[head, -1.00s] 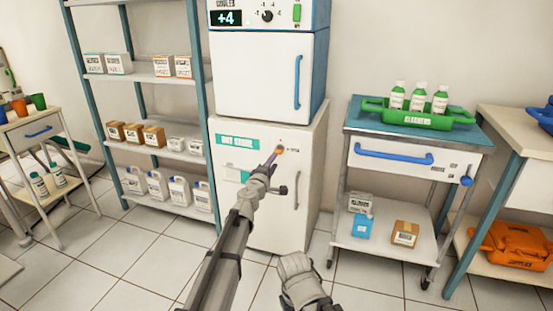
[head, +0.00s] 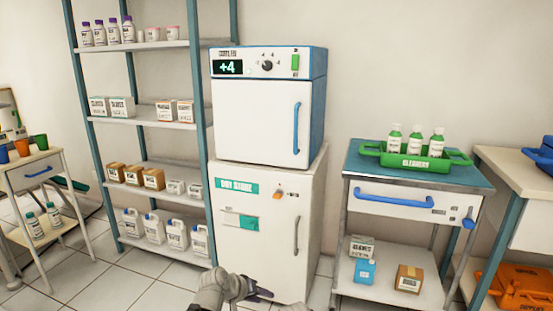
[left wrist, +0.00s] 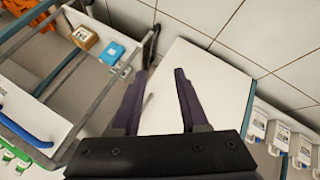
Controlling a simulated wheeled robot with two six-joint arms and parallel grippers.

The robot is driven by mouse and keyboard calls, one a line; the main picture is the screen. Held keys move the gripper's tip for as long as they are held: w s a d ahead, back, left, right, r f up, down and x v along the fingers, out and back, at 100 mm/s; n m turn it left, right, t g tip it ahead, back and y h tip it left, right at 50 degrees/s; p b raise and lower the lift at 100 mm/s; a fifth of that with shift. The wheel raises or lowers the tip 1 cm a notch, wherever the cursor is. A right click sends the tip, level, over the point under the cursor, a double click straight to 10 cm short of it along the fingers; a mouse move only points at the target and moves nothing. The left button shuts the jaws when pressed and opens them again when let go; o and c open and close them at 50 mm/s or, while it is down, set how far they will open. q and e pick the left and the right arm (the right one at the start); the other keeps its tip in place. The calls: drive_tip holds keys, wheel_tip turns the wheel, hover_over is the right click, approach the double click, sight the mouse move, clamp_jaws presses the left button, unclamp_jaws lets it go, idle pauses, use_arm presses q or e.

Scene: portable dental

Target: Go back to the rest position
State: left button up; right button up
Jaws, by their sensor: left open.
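My left gripper (head: 262,294) is low in the head view, in front of the lower part of the white dry-store cabinet (head: 260,262). In the left wrist view its two dark fingers (left wrist: 158,88) stand apart with nothing between them. The cabinet has a green label, a small orange switch (head: 279,193) and a vertical handle. The gripper looks clear of the switch and the handle. My right gripper is not in view.
A cooler (head: 258,110) showing +4 stands on the cabinet. A shelf rack (head: 165,124) with boxes and bottles stands left. A cart (head: 400,215) with a green tray (head: 370,150) stands right. An orange case (head: 515,285) is at far right. Tiled floor shows at lower left.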

use_arm(q)
drive_tip(key=s+a+f+m+g+y, duration=0.1)
drive_tip(key=s+a+f+g+y, duration=0.2)
drive_tip(key=s+a, duration=0.4)
drive_tip(key=s+a+f+g+y, duration=0.25)
drive_tip(key=s+a, duration=0.25)
drive_tip(key=s, duration=0.4)
drive_tip(key=s+d+r+m+y+p, duration=0.1)
drive_tip(key=s+d+r+m+p, duration=0.15)
drive_tip(key=d+r+p, duration=0.2)
drive_tip(key=s+d+r+m+y+p, duration=0.1)
drive_tip(key=s+d+r+m+p, duration=0.15)
drive_tip(key=d, duration=0.35)
wheel_tip(320, 180, up, 38)
drive_tip(key=n+p, duration=0.1)
drive_tip(key=p, duration=3.6)
drive_tip(key=shift+f+g, duration=0.2)
drive_tip(key=shift+g, duration=0.15)
drive_tip(key=shift+o, duration=0.3)
drive_tip(key=shift+h, duration=0.25)
